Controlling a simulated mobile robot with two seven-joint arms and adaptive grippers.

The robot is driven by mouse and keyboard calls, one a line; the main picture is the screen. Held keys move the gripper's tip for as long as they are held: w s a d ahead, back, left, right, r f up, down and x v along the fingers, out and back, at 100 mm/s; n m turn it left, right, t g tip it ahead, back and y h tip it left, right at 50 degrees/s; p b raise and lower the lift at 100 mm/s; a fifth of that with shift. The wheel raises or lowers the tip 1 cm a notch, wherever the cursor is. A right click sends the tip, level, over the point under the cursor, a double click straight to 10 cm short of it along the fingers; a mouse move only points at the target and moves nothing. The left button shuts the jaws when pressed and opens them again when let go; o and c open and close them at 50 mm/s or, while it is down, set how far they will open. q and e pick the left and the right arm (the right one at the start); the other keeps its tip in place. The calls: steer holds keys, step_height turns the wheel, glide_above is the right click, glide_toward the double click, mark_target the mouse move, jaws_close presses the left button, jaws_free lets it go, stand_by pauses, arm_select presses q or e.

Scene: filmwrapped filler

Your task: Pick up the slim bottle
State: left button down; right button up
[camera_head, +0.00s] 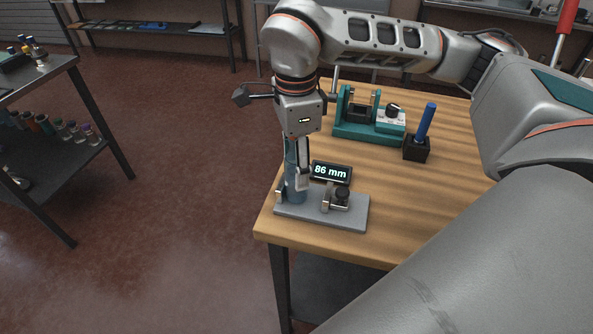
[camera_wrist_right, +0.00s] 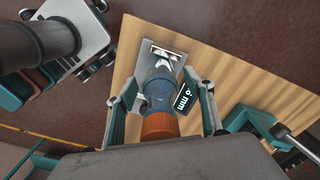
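The slim bottle (camera_head: 290,158), blue-grey, stands upright on a grey plate (camera_head: 318,211) at the table's near left corner. In the right wrist view the bottle (camera_wrist_right: 158,90) shows from above with an orange-brown top. My right gripper (camera_head: 299,178) points down over it and partly hides it in the head view. In the right wrist view its fingers (camera_wrist_right: 168,90) are spread on either side of the bottle, with gaps showing between. My left gripper is not in view.
Behind are a teal fixture (camera_head: 368,131) and a blue rod in a black block (camera_head: 417,148). The wooden table (camera_head: 460,185) is clear to the right.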

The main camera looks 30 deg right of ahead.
steer(key=c, duration=0.9)
steer(key=shift+c, duration=0.2)
